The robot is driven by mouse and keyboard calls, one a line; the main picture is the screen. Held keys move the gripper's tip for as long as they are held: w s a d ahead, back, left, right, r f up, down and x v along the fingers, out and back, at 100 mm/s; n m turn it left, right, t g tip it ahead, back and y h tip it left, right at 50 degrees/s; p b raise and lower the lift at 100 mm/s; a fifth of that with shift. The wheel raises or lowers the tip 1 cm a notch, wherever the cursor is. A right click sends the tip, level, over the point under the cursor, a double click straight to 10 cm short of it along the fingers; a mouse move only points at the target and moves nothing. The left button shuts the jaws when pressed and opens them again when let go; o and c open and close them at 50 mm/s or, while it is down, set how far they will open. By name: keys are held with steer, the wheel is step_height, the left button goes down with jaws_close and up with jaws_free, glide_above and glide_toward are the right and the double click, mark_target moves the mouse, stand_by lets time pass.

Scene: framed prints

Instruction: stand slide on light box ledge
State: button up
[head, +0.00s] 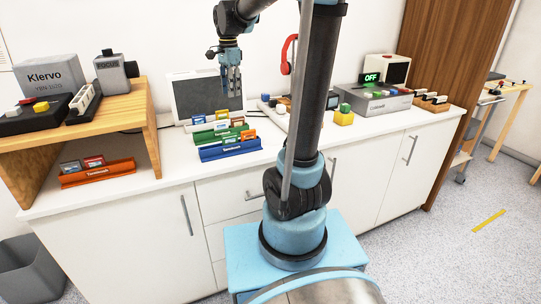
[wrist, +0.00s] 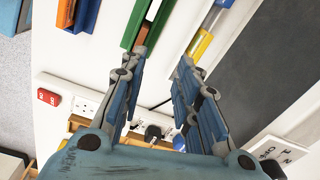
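The light box (head: 207,98) is a dark panel in a pale frame, standing at the back of the white counter; its dark face also shows in the wrist view (wrist: 262,85). Its ledge along the bottom edge is partly hidden by slides and racks. A green rack (head: 215,137) and a blue rack (head: 231,151) stand in front of it, holding several coloured slides. An orange rack (head: 98,174) with slides sits at the left. My gripper (head: 232,92) hangs above the racks, in front of the light box. In the wrist view its fingers (wrist: 163,58) are apart with nothing between them.
A wooden stand (head: 148,103) with grey devices is at the left. A yellow block (head: 344,118) with a green button and a grey box (head: 374,101) are at the right. A red handset-like item (head: 288,54) hangs on the wall. Bare counter lies between the orange and blue racks.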

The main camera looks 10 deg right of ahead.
steer(key=s+d+f+n, duration=0.3)
steer(key=s+d, duration=0.1)
steer(key=s, duration=0.3)
steer(key=s+d+f+n, duration=0.2)
steer(key=s+d+n, duration=0.1)
steer(key=s, duration=0.5)
steer(key=s+d+f+n+t, duration=0.1)
steer(key=s+d+f+n, duration=0.1)
steer(key=s+f, duration=0.4)
steer(key=s+d+f+n, duration=0.2)
steer(key=s+f+n, duration=0.3)
steer(key=s+f, duration=0.2)
steer(key=shift+s+d+f+t, duration=0.15)
steer(key=shift+s+d+t, duration=0.2)
steer(key=shift+s, duration=0.25)
steer(key=shift+w+f, duration=0.2)
steer(key=shift+w, duration=0.2)
steer(key=shift+o, duration=0.4)
steer(key=shift+a, duration=0.1)
